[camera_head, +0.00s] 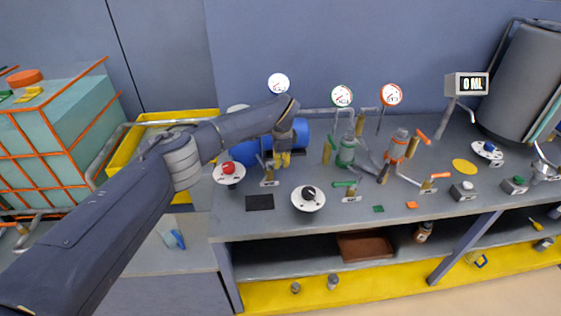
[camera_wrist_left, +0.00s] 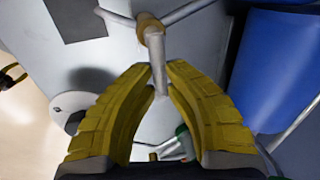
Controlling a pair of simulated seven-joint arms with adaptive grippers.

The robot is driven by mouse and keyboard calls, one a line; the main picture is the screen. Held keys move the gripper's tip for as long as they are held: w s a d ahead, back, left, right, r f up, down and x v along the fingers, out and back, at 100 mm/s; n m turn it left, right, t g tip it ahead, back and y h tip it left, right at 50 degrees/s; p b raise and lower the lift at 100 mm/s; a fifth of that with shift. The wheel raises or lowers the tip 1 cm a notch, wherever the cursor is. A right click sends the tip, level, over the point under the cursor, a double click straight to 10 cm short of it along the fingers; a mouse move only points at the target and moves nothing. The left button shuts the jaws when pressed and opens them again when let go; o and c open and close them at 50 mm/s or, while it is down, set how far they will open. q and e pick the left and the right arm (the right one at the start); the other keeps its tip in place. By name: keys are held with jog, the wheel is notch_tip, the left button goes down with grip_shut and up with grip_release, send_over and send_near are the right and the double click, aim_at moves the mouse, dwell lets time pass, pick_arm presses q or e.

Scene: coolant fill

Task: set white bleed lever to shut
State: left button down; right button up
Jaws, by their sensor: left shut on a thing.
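The white bleed lever (camera_wrist_left: 157,62) is a pale bar that runs from a brass valve body (camera_wrist_left: 150,28) to between the yellow fingers of my left gripper (camera_wrist_left: 160,78) in the left wrist view. The fingers are shut on it. In the head view my left gripper (camera_head: 283,159) points down over the bench, right above a small brass valve (camera_head: 269,173) on a grey stand. The lever itself is mostly hidden there by the fingers. My right gripper is not in view.
A blue cylinder (camera_head: 243,153) lies close behind the gripper, also in the wrist view (camera_wrist_left: 272,70). A red knob (camera_head: 228,168) stands to the left and a black knob (camera_head: 308,193) in front. A green-levered valve (camera_head: 350,189) is to the right. The bench front (camera_head: 330,222) is clear.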

pick_arm(q)
jog(key=shift+f, duration=0.2)
jog(key=c, duration=1.3)
grip_release()
jog(key=shift+r, duration=0.1)
jog(key=shift+c, duration=0.2)
notch_tip(320, 180, up, 12)
jog(key=s, duration=0.2)
jog(key=shift+s, duration=0.15)
jog(key=shift+d, duration=0.1)
